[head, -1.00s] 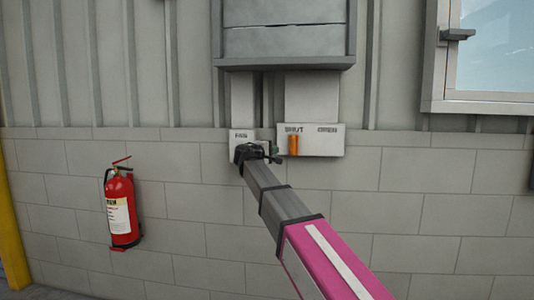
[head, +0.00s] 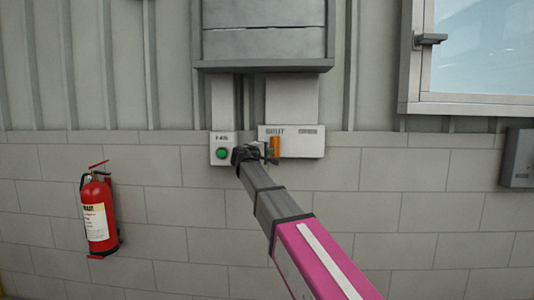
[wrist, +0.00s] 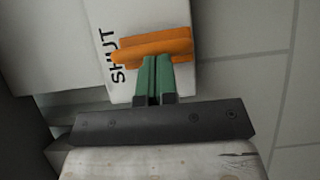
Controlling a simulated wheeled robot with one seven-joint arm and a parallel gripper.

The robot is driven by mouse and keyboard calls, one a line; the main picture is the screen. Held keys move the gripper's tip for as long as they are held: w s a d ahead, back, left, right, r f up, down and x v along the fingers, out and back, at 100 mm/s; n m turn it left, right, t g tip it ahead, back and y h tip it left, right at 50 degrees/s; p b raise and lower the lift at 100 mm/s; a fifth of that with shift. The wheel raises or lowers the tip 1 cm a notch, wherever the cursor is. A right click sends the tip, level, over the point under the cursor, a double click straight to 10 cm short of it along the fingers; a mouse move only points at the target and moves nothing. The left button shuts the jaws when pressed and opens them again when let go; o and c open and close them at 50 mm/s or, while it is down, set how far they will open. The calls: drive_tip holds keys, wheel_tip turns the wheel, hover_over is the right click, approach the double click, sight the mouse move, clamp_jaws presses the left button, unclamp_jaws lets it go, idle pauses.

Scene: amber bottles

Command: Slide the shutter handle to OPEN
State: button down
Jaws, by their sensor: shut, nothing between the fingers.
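The orange shutter handle (head: 275,146) stands at the SHUT end of a white panel (head: 306,142) on the wall. The word OPEN is at the panel's right end. My gripper (head: 268,153) is at the handle's left side in the head view. In the wrist view my gripper's green fingers (wrist: 153,78) are together, with their tips at the orange handle (wrist: 153,45). The handle is not between the fingers. I cannot tell whether the tips touch it. Part of the printed SHUT label shows beside the handle there.
A white box (head: 222,150) with a green button is left of the panel, close to my wrist. A grey shutter housing (head: 263,40) is above. A red fire extinguisher (head: 98,215) hangs at lower left. A window (head: 475,50) is at upper right.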

drive_tip(key=d, duration=1.5)
drive_tip(key=shift+s, duration=0.25)
drive_tip(key=shift+d, duration=0.1)
